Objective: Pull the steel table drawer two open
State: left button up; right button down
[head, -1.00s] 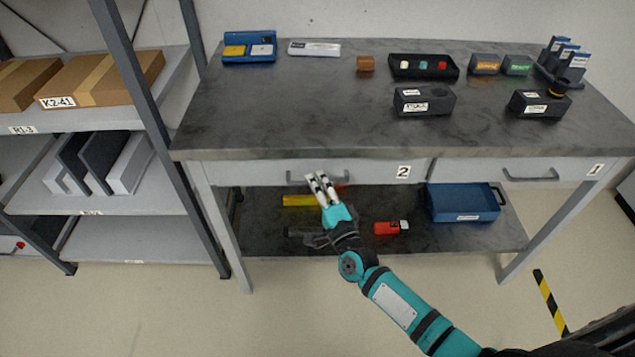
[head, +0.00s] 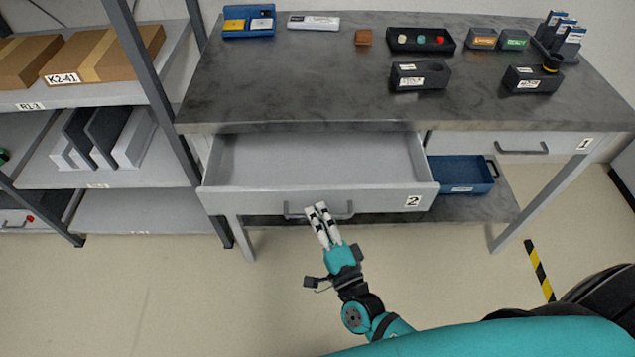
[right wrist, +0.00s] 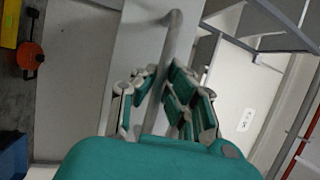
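The steel table (head: 290,100) has two drawers under its top. Drawer two (head: 250,199), labelled 2, stands pulled well out, and its visible grey interior is empty. Its bar handle (head: 342,215) is on the front panel and also shows in the right wrist view (right wrist: 176,38). My right gripper (head: 316,209) is at this handle. In the right wrist view its fingers (right wrist: 163,78) lie on both sides of the bar, closed around it. Drawer one (head: 560,144), labelled 1, is shut. My left gripper is not in view.
A black tray (head: 393,46), a blue case (head: 233,32) and several small boxes stand on the tabletop. A blue bin (head: 460,184) sits on the lower shelf. A shelf rack (head: 150,110) stands close at left. The floor (head: 190,300) in front is clear.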

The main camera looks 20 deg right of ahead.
jog(key=s+a, duration=0.1)
jog(key=s, duration=0.5)
jog(key=shift+s+a+f, duration=0.15)
jog(key=shift+s+a, duration=0.2)
jog(key=shift+a, duration=0.05)
jog(key=c, duration=1.4)
grip_release()
jog(key=shift+w, duration=0.1)
jog(key=v, duration=1.2)
